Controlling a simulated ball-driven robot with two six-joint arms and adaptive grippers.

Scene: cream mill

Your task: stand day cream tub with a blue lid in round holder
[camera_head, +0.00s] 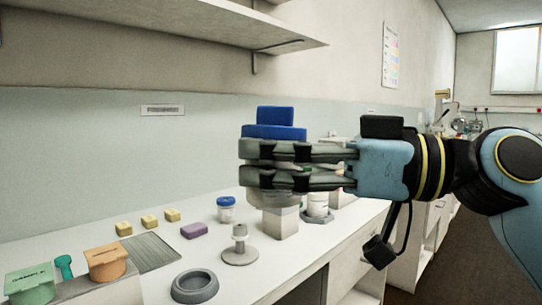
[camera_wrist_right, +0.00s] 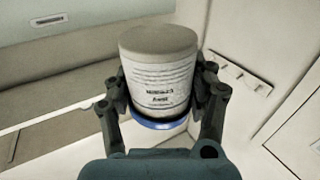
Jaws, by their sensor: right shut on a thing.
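My right gripper (camera_head: 265,167) reaches in from the right, its fingers closed around a white tub (camera_wrist_right: 160,75) with a blue lid (camera_head: 273,132). In the head view the lid is uppermost, above the fingers, and most of the tub body is hidden behind them. In the right wrist view printed text shows on the tub, and the lid appears at its lower end in the picture. A grey round holder (camera_head: 178,291), a low ring, lies empty on the front of the bench, to the left of and below the gripper. My left gripper is not in view.
A smaller blue-lidded tub (camera_head: 226,213), a purple block (camera_head: 194,230) and a grey pedestal (camera_head: 240,252) stand on the bench. A pale block (camera_head: 281,223) is below the gripper. Green (camera_head: 31,286) and orange (camera_head: 105,262) containers are at left. A shelf (camera_head: 200,22) hangs above.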

